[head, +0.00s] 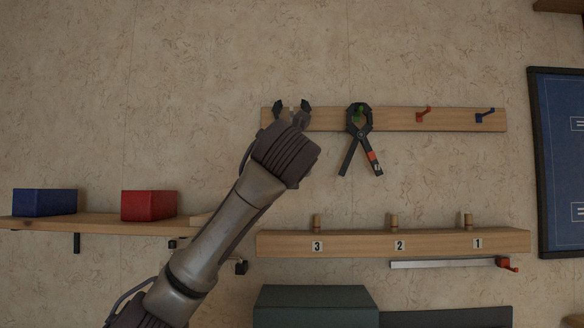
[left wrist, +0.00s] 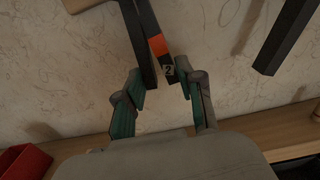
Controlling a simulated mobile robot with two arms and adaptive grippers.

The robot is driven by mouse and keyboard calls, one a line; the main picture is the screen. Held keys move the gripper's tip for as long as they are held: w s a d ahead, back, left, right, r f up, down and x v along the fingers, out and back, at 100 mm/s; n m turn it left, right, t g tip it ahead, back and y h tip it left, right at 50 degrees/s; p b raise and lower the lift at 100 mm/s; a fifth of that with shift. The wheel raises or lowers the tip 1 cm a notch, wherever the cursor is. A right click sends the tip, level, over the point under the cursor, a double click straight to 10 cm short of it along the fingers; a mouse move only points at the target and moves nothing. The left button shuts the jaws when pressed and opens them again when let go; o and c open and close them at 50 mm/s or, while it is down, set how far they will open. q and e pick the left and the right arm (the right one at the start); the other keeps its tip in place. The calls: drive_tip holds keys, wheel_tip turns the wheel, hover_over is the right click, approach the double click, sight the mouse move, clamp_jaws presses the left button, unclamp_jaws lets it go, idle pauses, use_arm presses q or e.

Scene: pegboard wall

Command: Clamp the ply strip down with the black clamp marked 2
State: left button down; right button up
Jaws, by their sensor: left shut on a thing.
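My left gripper (head: 290,125) is raised near the left end of the upper hook board. In the left wrist view its fingers (left wrist: 161,84) are shut on the handles of the black clamp marked 2 (left wrist: 157,45), which has an orange band. The handles are pressed close together. In the head view two dark, spread jaw tips of this clamp (head: 305,107) show beyond my gripper; the rest is hidden. A paler wood piece (head: 202,217) at the right end of the left shelf may be the ply strip, partly behind my arm. My right gripper is out of view.
Another black clamp (head: 349,157) hangs on the green hook, close right of my gripper. A numbered peg rail (head: 440,242) is below. A red box (head: 149,205) and blue box (head: 45,202) stand on the left shelf (head: 95,224).

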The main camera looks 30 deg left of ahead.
use_arm(q)
drive_tip(key=shift+r+p, duration=0.65)
drive_tip(key=shift+r, duration=0.15)
drive_tip(key=b+v, duration=0.2)
drive_tip(key=v, duration=0.7)
drive_tip(key=shift+f, duration=0.1)
idle(0.6)
